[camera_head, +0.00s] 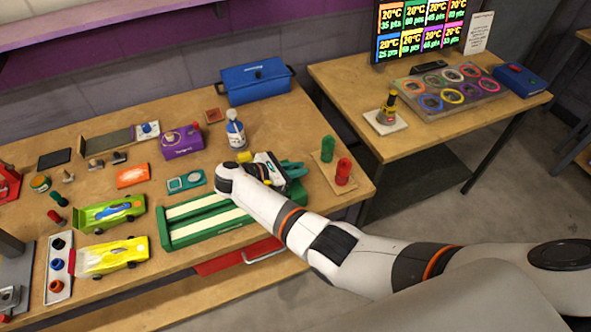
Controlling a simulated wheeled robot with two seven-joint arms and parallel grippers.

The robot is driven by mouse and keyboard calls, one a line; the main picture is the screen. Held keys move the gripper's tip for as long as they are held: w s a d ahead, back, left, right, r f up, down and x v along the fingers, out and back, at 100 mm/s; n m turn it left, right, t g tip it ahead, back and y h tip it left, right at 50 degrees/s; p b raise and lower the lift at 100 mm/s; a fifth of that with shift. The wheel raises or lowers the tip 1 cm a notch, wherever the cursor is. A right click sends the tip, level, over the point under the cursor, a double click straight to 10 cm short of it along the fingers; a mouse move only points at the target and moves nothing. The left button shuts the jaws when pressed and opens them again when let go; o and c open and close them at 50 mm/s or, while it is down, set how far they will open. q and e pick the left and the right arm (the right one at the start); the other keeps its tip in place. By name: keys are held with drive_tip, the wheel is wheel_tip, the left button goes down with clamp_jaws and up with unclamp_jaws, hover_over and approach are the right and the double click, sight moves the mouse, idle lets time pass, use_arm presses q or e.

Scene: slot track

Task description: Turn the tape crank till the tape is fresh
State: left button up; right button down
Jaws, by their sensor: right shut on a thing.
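A long green track (178,238) with two cream strips, which look like the tape, lies near the front edge of the left table. My right arm reaches in from the lower right across the track's right end. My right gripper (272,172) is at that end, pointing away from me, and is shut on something. Its fingertips and what they hold are mostly hidden by the wrist, so I cannot make out the crank itself. A teal part (293,168) shows just right of the gripper, and a small yellow piece (244,157) shows just left of it. My left gripper is not in view.
A spray bottle (235,130) and blue bin (256,82) stand behind the gripper. Red (343,170) and green (327,149) cylinders stand close to its right. Toy cars (112,256), a purple box (182,143) and small tools crowd the left. A red drawer (240,256) is below the table edge.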

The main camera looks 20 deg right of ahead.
drive_tip(key=shift+s+m+g, duration=0.15)
drive_tip(key=shift+m+g, duration=0.35)
drive_tip(key=shift+b, duration=0.3)
drive_tip(key=c, duration=1.4)
unclamp_jaws()
